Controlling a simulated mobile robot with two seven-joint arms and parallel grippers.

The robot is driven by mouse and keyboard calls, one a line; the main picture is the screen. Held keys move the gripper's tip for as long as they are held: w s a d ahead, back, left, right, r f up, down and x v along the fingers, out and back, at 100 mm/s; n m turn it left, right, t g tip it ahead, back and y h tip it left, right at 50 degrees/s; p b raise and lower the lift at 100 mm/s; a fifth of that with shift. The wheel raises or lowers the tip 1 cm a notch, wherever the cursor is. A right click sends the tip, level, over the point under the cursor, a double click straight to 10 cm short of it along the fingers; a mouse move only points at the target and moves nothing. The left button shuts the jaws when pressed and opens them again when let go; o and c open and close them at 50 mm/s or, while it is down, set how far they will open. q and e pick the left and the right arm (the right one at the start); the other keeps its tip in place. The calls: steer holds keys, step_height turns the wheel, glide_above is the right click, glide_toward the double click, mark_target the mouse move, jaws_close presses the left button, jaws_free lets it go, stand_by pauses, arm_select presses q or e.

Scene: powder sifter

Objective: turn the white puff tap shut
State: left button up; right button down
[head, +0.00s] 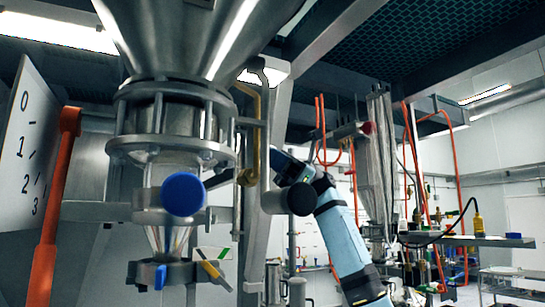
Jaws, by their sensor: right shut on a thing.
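My left gripper is not in view.
A steel hopper (180,35) stands above the flanged sifter body (170,150). A numbered dial plate (32,150) and an orange lever (55,200) stand at the left. A yellow-handled valve (210,269) sits below. A bench (470,240) is at the far right.

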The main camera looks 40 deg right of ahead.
steer(key=m, duration=0.1)
steer(key=w+m+t, duration=0.1)
steer(key=m, duration=0.1)
steer(key=m+t+p, duration=0.1)
steer(key=shift+w+d+r+m, duration=0.2)
steer(key=shift+r+m, duration=0.1)
steer(key=shift+m, duration=0.1)
steer(key=shift+w+d+m+t+p, duration=0.1)
steer(key=shift+w+m+t+p, duration=0.15)
steer(key=shift+m+t, duration=0.4)
steer(key=shift+w+d+m+t+p, duration=0.1)
steer(key=shift+w+m+t+p, duration=0.2)
steer(key=shift+m, duration=0.65)
steer(key=shift+t, duration=0.25)
steer(key=c, duration=1)
jaws_free()
steer(key=shift+o, duration=0.2)
steer(key=shift+f, duration=0.1)
steer(key=b+v, duration=0.4)
steer(key=v, duration=0.9)
steer(key=shift+s+d+b, duration=0.2)
steer(key=shift+d+b, duration=0.1)
steer(key=shift+d, duration=0.15)
